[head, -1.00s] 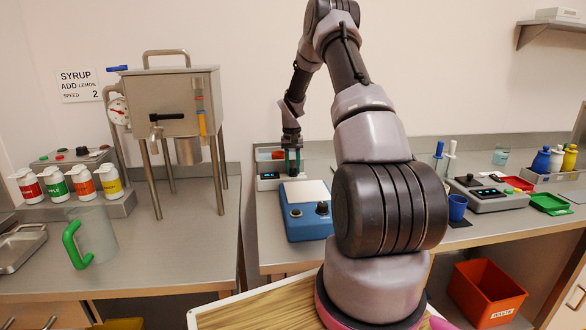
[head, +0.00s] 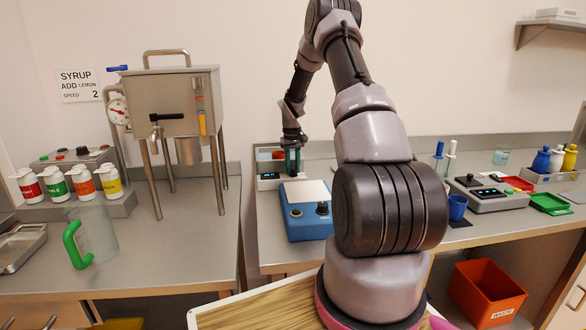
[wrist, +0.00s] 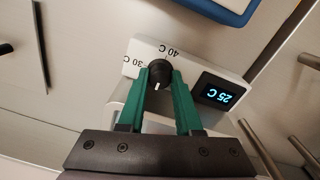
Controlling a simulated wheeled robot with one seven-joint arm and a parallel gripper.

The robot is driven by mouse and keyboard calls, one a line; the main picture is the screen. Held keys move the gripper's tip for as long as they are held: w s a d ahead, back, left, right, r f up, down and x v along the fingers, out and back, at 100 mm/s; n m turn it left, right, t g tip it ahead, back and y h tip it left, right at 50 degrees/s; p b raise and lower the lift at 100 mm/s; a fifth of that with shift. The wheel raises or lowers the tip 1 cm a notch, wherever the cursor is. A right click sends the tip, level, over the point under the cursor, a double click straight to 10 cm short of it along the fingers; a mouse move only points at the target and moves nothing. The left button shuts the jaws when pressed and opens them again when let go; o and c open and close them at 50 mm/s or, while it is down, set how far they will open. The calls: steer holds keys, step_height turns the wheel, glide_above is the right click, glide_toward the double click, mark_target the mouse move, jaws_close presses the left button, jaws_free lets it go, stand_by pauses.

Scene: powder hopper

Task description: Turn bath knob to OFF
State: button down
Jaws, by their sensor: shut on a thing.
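The bath knob (wrist: 158,73) is a round black dial with a white pointer mark, on a pale panel (wrist: 190,72) in the wrist view. The print beside it reads "30 C" and "40 C", and the picture is turned over. A lit display (wrist: 219,93) on the same panel reads 25 C. My gripper (wrist: 160,80) has its green fingers shut on the knob, one on each side. The pointer lies between the fingers, toward the gripper. In the head view my gripper (head: 292,162) is down at the bath on the back counter; the knob is hidden there.
A blue-sided device (head: 308,209) with a light top and a dark knob stands just in front of the bath. A steel hopper (head: 170,103) on legs stands to the left. An orange waste bin (head: 486,294) is at the lower right.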

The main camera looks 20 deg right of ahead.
mark_target(292, 169)
steer(key=c, duration=0.6)
jaws_free()
step_height(292, 169, up, 11)
steer(key=shift+a, duration=0.15)
steer(key=shift+f, duration=0.15)
